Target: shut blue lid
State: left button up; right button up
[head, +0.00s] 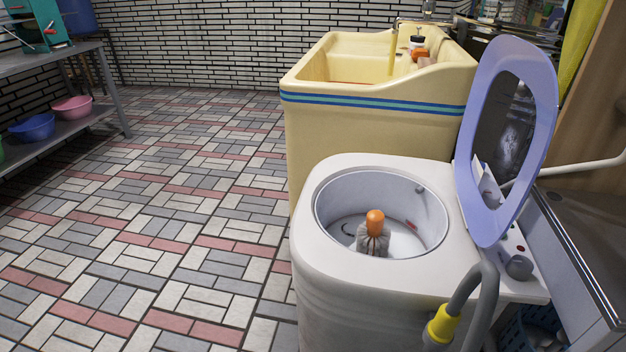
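The blue lid (545,88) is a periwinkle ring with a clear window. It stands open and nearly upright at the right side of a white tub-shaped washing machine (320,258). The round opening of the machine is uncovered. Inside the drum (425,215) a grey post with an orange cap (375,222) stands up. Neither of my grippers shows in the head view.
A cream sink (380,130) with a blue stripe stands behind the machine. A grey hose with a yellow collar (442,324) rises at the front right. A dark-topped counter (575,240) is at the right. A shelf with basins (70,107) is at the left; the tiled floor between is clear.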

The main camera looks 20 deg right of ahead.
aim_at(486, 227)
jog(key=k+l+z, duration=0.15)
jog(key=l+z, duration=0.15)
jog(key=l, duration=0.5)
jog(key=k+l+z, duration=0.1)
jog(key=l+z, duration=0.15)
jog(key=l, duration=0.6)
jog(key=u, duration=0.1)
